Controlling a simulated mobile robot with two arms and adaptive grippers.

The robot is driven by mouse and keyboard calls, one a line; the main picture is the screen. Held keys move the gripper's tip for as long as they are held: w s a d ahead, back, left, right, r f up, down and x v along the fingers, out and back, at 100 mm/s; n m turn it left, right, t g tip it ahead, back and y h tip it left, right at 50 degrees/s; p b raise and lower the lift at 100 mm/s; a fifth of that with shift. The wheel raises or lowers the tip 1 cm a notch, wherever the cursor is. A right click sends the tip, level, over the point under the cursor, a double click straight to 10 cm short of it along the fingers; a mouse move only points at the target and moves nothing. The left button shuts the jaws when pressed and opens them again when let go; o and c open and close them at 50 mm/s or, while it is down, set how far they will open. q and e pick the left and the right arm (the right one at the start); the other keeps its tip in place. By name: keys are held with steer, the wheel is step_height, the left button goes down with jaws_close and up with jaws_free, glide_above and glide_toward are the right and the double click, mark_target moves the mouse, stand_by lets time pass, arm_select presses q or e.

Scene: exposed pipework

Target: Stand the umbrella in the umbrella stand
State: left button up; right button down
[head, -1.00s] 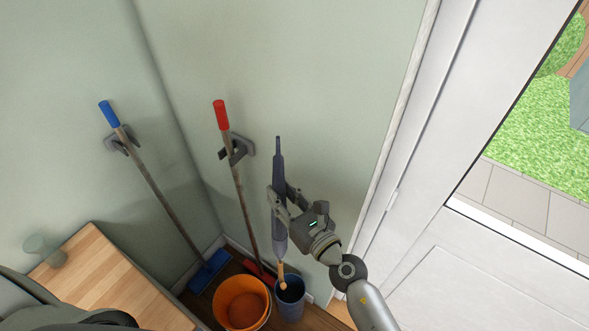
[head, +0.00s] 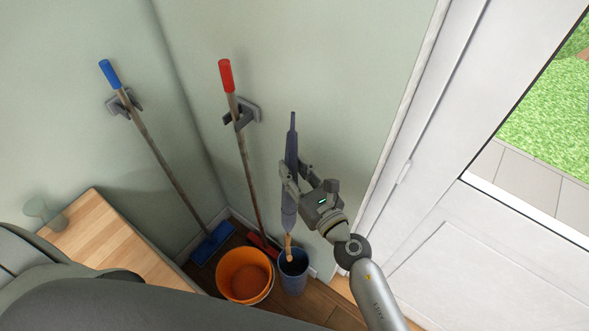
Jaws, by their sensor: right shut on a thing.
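The umbrella (head: 290,215) is folded, dark blue-grey, and upright, with its thin tip up and its wooden handle down. My right gripper (head: 294,178) is shut on the middle of its canopy. The umbrella stand, a blue bucket-like container (head: 293,283), is on the floor by the wall. The handle's lower end shows over the stand's opening; I cannot tell how deep it reaches. My left gripper is not in view.
An orange bucket (head: 244,275) stands just left of the stand. A red-handled broom (head: 243,150) and a blue-handled one (head: 160,160) hang in wall holders. A wooden cabinet top (head: 105,235) is at left. A white door (head: 450,230) is at right.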

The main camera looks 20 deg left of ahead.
mark_target(293, 217)
steer(key=shift+f+b, duration=12.6)
steer(key=shift+f, duration=0.3)
steer(key=c, duration=1.1)
jaws_free()
